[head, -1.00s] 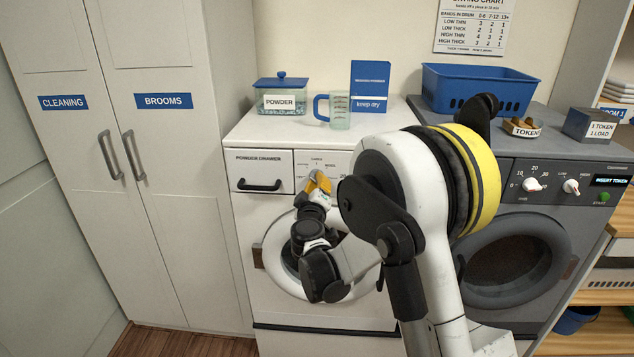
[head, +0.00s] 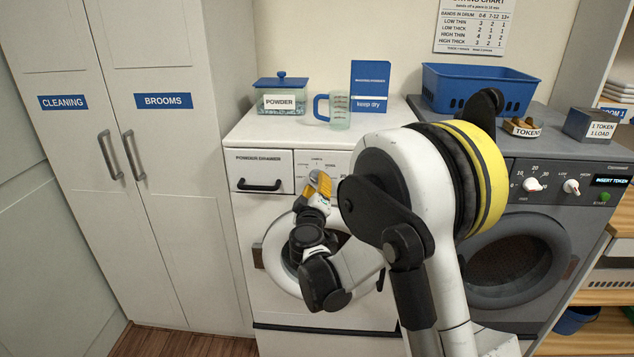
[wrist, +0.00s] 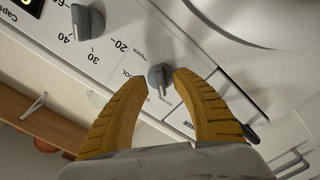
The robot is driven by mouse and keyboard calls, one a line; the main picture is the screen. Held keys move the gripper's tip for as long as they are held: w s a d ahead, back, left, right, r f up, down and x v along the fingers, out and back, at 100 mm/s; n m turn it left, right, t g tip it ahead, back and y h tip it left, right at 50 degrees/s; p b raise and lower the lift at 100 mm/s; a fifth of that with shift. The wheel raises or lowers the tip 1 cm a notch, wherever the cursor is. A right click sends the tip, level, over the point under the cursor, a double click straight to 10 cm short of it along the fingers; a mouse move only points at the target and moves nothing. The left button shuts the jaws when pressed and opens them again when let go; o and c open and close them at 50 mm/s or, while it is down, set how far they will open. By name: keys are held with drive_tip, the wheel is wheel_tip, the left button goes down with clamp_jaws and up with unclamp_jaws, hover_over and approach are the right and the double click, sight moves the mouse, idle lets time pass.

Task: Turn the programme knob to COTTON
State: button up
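The white washing machine (head: 240,215) stands left of the grey one. The grey programme knob (wrist: 160,76) shows in the wrist view, with printed words around it that are partly hidden. My gripper (wrist: 161,80) has two yellow fingers, partly closed, with one tip on each side of this knob. A thin gap seems to show beside the knob, so I see no firm hold.
A second knob (wrist: 88,20) with numbers 20, 30 and 40 is at the upper left of the wrist view. The powder drawer (head: 264,171) is left of my gripper. A powder box (head: 280,98) and a mug (head: 338,110) stand on top.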

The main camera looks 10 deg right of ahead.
drive_tip(key=v, duration=1)
drive_tip(key=shift+s+r, duration=0.1)
drive_tip(key=s+d+r+m+g, duration=0.2)
drive_tip(key=s+d+m+g, duration=0.35)
drive_tip(key=s+d, duration=0.5)
drive_tip(key=s+a+f+g+y, duration=0.2)
drive_tip(key=s+a, duration=0.1)
drive_tip(key=s, duration=0.7)
drive_tip(key=s+a+f+g+y, duration=0.2)
drive_tip(key=s+a+y, duration=0.1)
drive_tip(key=s, duration=0.7)
drive_tip(key=shift+a+m+g+y, duration=0.35)
drive_tip(key=shift+a+m, duration=0.1)
drive_tip(key=shift+a, duration=0.1)
drive_tip(key=shift+w, duration=0.1)
idle(0.4)
